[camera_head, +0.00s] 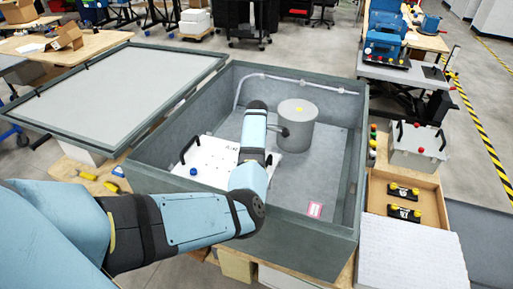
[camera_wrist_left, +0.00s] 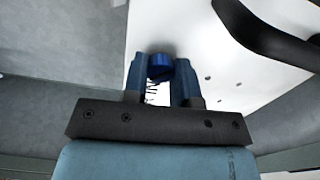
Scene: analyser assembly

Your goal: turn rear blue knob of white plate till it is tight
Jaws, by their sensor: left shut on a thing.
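The white plate (camera_head: 208,158) lies inside the grey box, with black handles and a blue knob (camera_head: 193,171) near its front left. In the left wrist view, the white plate (camera_wrist_left: 190,35) fills the upper middle. My left gripper (camera_wrist_left: 161,72) is shut on another blue knob (camera_wrist_left: 160,66), with one finger on each side of it. The knob sits close to the plate's edge. In the head view my left arm reaches over the plate and hides the gripped knob and the fingertips. My right gripper is not in view.
A grey cylinder (camera_head: 297,125) stands in the box just right of my left arm. The box's walls (camera_head: 290,232) surround the plate, and its open lid (camera_head: 120,90) lies to the left. A black handle (camera_wrist_left: 262,35) rises near the gripper. The box floor at front right is mostly clear.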

